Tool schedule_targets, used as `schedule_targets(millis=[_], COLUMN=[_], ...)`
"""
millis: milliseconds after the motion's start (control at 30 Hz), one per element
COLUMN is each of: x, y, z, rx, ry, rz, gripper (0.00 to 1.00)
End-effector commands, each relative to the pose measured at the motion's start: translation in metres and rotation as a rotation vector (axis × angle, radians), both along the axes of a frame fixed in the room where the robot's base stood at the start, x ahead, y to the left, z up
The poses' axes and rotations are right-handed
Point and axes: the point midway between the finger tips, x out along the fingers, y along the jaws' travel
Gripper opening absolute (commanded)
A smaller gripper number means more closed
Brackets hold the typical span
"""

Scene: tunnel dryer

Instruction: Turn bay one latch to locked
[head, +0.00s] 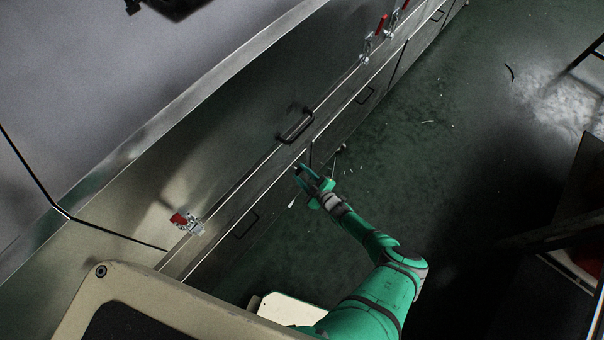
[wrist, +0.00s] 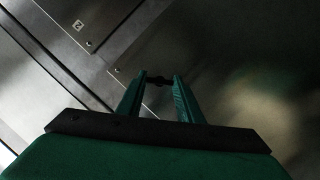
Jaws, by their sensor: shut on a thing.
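My green gripper (head: 305,175) is beside the steel front of the dryer, near a vertical seam in the panels. In the wrist view its two fingers (wrist: 159,80) are shut on a small dark thing (wrist: 158,81) between the tips. The thing is too dim to identify, and I cannot tell whether it is part of a latch. A red-handled latch (head: 184,221) is on the dryer's edge at lower left, apart from my gripper. Another red-handled latch (head: 368,44) is at the upper right. I cannot tell which is bay one's.
A dark bar handle (head: 295,125) is on the top panel near my gripper. A small plate marked 2 (wrist: 79,26) shows in the wrist view. The green floor (head: 440,130) is mostly open to the right, with scattered debris. Dark furniture (head: 565,230) stands at the right edge.

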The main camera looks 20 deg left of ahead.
Motion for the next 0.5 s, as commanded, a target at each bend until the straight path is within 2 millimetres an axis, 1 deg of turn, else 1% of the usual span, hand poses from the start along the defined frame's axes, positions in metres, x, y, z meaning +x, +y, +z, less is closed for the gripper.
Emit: schedule_targets(millis=[167, 500], x=[0.0011, 0.0027], y=[-0.0008, -0.0006], z=[0.0009, 0.0017], rx=[0.024, 0.111], ry=[0.069, 0.309], rz=[0.002, 0.003], gripper=[0.10, 0.10])
